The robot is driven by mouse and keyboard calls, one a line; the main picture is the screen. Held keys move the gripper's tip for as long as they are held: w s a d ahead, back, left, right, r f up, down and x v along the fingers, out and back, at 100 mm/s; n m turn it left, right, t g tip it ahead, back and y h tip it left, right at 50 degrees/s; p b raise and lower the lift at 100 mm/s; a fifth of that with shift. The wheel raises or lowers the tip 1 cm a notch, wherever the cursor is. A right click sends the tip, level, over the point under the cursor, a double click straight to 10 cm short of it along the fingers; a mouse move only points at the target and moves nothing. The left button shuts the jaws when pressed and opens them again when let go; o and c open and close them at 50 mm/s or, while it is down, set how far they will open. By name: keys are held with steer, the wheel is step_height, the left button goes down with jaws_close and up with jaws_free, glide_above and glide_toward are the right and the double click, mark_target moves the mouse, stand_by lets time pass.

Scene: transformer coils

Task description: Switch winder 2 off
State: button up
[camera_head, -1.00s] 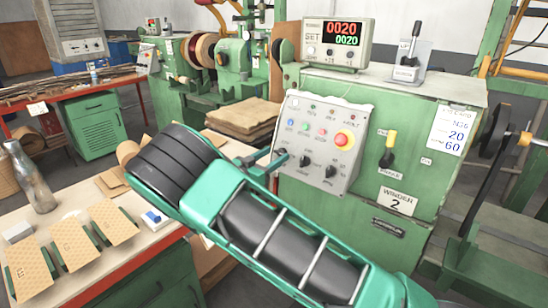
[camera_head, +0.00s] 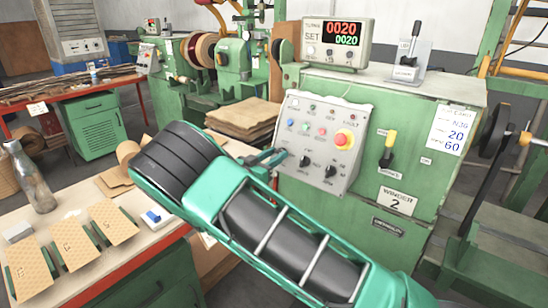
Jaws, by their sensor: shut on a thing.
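Winder 2 is the green cabinet (camera_head: 432,180) with a "WINDER 2" label (camera_head: 397,201). Its grey tilted control panel (camera_head: 320,188) carries small lamps, coloured buttons, a red emergency stop button (camera_head: 344,139) on yellow and two visible black knobs, one (camera_head: 305,161) left of the other (camera_head: 330,171). Right of the panel is a black rotary switch (camera_head: 387,158) with a yellow upper part. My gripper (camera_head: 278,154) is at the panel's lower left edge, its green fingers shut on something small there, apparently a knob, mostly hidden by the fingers.
On the cabinet top stand a counter (camera_head: 336,44) reading 0020 twice and a small lever box (camera_head: 406,68). At left, a bench (camera_head: 75,205) holds a glass bottle (camera_head: 30,178) and cardboard pieces. A wheel stand (camera_head: 500,150) is at right.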

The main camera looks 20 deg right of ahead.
steer(key=n+t+y, duration=0.1)
steer(key=n, duration=0.2)
steer(key=n+y, duration=0.1)
steer(key=n, duration=0.1)
steer(key=shift+r+n+t, duration=0.1)
steer(key=shift+n+t, duration=0.3)
steer(key=n+y, duration=0.1)
steer(key=n, duration=0.1)
steer(key=n+y, duration=0.1)
steer(key=n, duration=0.2)
steer(key=shift+s+d+r+n+t, duration=0.1)
steer(key=shift+n+t, duration=0.2)
steer(key=n+y, duration=0.1)
steer(key=n, duration=0.1)
steer(key=n+y, duration=0.1)
steer(key=n, duration=0.2)
steer(key=shift+r+n+y, duration=0.15)
steer(key=shift+n+y, duration=0.15)
steer(key=shift+n+g+y, duration=0.4)
steer(key=shift+n+g, duration=0.1)
steer(key=shift+n, duration=1)
steer(key=o, duration=1.1)
steer(key=shift+d, duration=0.1)
steer(key=shift+s, duration=0.1)
